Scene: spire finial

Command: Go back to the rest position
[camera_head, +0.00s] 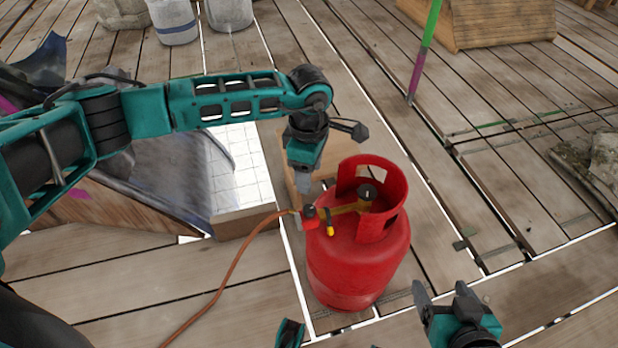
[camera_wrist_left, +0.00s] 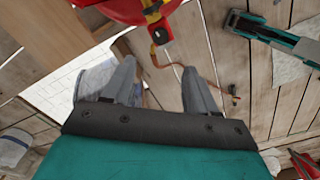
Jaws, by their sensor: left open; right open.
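My left arm comes in from the left, and its left gripper (camera_head: 303,186) points down just left of the red gas cylinder (camera_head: 352,262). In the left wrist view this gripper (camera_wrist_left: 158,72) has its two grey fingers spread with nothing between them. The cylinder (camera_wrist_left: 112,9) shows at the top edge there, apart from the fingers. The cylinder stands upright, with a yellow-brown regulator (camera_head: 348,208) on its valve inside the collar. My right gripper (camera_head: 442,290) is open and empty at the lower right of the cylinder.
An orange hose (camera_head: 228,276) runs from the regulator to the lower left over the planks. A wooden box (camera_head: 243,220) stands left of the cylinder, close to my left gripper. A green and purple pole (camera_head: 424,48) stands behind. Plank floor at right is mostly clear.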

